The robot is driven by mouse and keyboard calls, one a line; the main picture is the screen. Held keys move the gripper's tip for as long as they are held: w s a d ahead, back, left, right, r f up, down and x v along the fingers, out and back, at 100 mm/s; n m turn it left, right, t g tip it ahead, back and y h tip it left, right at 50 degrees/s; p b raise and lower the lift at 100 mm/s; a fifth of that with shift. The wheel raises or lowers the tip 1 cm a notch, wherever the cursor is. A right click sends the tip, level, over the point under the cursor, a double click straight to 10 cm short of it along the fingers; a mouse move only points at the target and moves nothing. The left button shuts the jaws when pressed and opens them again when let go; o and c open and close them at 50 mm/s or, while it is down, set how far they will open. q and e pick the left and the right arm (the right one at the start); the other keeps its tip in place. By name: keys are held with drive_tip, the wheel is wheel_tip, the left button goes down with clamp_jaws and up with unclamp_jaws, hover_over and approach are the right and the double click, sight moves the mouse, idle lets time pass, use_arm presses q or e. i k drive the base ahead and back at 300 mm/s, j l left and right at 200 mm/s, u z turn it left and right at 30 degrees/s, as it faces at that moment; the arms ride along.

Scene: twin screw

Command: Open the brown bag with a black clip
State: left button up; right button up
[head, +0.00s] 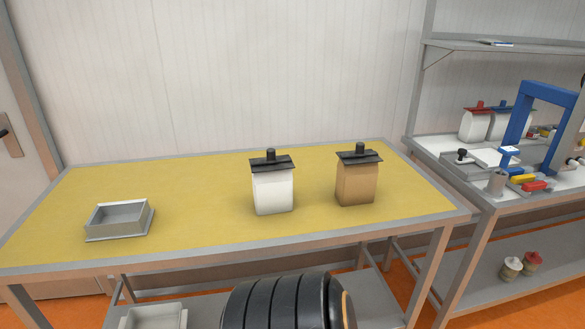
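A brown bag (356,184) stands upright on the right half of the yellow table top. A black clip (359,157) with a short round knob sits across its top. To its left stands a white bag (273,192) with a similar black clip (271,164). Neither of my grippers is in the head view, and nothing touches the brown bag.
A grey tray (119,237) sits at the left of the yellow table (190,190). The table's middle left is clear. A side bench at right holds a blue frame (514,125), white bags (473,125) with coloured clips, and small parts. A wall stands behind.

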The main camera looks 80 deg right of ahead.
sight(356, 184)
drive_tip(key=z, duration=2.9)
